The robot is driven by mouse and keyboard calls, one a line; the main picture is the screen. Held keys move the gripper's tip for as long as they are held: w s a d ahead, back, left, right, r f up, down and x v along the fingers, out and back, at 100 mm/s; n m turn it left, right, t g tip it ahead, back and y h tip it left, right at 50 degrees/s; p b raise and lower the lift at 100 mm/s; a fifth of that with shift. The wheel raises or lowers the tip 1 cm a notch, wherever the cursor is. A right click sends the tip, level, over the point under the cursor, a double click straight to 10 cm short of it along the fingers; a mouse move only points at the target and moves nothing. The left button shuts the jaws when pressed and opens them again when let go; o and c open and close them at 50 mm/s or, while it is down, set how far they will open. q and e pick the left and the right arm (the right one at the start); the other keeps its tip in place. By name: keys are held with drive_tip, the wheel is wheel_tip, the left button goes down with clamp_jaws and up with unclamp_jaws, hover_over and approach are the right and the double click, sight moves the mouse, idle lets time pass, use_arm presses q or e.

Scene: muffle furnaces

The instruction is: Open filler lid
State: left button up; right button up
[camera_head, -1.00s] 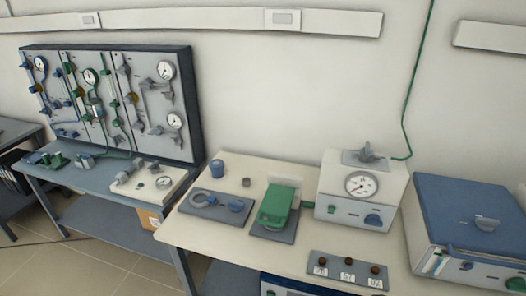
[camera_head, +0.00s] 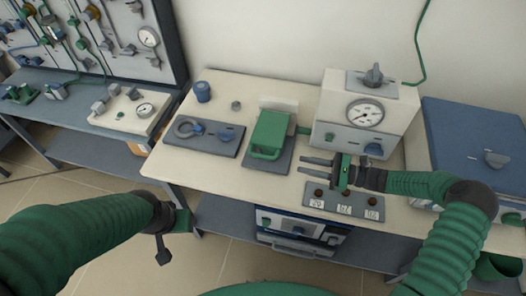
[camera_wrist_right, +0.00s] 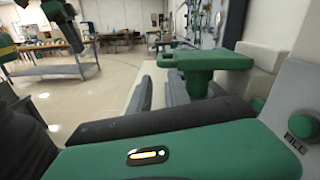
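A green box-shaped part with a handle-like front (camera_head: 268,134) stands on a dark grey base plate (camera_head: 258,166) on the cream table. It is likely the filler with its lid, and it looks closed. A green flat-topped part also shows in the right wrist view (camera_wrist_right: 196,60), just beyond my fingers. My right gripper (camera_head: 300,165) is right of and slightly in front of the green part, its two grey fingers apart, pointing left and empty. These fingers also show in the wrist view (camera_wrist_right: 160,82). My left gripper (camera_head: 168,232) hangs low in front of the table; its fingers are unclear.
A white gauge box (camera_head: 335,106) stands behind my right gripper. A labelled button panel (camera_head: 322,203) lies beneath it. A plate with a ring and a blue part (camera_head: 196,146) lies left of the green part. A blue-topped furnace (camera_head: 465,135) stands at the right.

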sight(263, 155)
drive_tip(key=p+x, duration=0.1)
drive_tip(key=x, duration=1.3)
drive_tip(key=shift+w+a+f+p, duration=0.1)
drive_tip(key=shift+w+f+p, duration=0.05)
drive_tip(key=shift+p, duration=0.2)
drive_tip(key=shift+a, duration=0.3)
clamp_jaws()
drive_tip(key=shift+d, duration=0.1)
